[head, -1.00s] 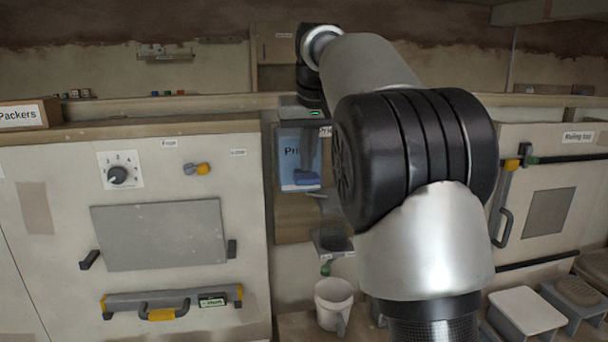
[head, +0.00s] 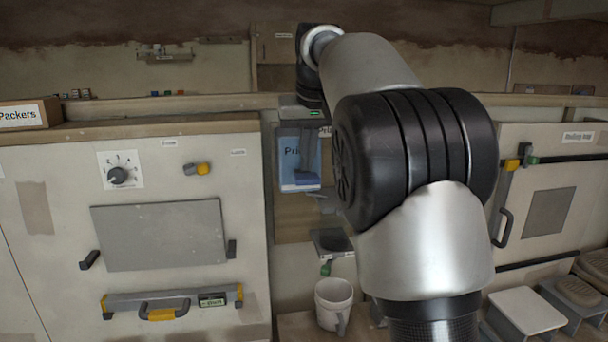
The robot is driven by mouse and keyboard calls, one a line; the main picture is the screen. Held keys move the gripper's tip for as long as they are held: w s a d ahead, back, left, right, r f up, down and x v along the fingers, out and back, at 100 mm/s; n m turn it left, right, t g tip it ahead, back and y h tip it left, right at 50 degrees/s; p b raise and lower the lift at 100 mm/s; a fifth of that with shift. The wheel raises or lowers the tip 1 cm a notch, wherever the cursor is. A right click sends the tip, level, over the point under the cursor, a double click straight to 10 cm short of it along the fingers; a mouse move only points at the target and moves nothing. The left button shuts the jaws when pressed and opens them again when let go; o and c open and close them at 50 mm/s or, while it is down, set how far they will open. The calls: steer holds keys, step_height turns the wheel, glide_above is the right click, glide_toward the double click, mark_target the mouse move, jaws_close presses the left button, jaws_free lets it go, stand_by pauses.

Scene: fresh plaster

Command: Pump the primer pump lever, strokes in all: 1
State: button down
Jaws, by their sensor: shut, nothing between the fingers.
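The primer pump stands against the back wall, left of my arm. Its blue panel (head: 289,165) carries a label that starts "Pri"; the rest is hidden. A grey lever-like part (head: 326,201) sticks out just below the panel, and its right end is hidden by my arm. My gripper (head: 307,174) points down in front of the blue panel, its fingers shut and empty. Its tips are close above the lever-like part; I cannot tell whether they touch. A small grey stand (head: 331,238) with a green knob (head: 326,268) sits below.
A white mug (head: 333,303) stands on the bench under the pump. A panelled cabinet (head: 250,200) with a dial and a handle bar fills the left. Another cabinet (head: 550,195) with a black handle stands at right. Grey stools or boxes (head: 526,312) lie at lower right.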

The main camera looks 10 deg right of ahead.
mark_target(307, 177)
steer(key=shift+f, duration=0.15)
steer(key=shift+f+b, duration=1.5)
steer(key=shift+f, duration=0.55)
steer(key=shift+r+p, duration=2.2)
steer(key=shift+p, duration=0.15)
step_height(307, 177, up, 5)
steer(key=p, duration=0.5)
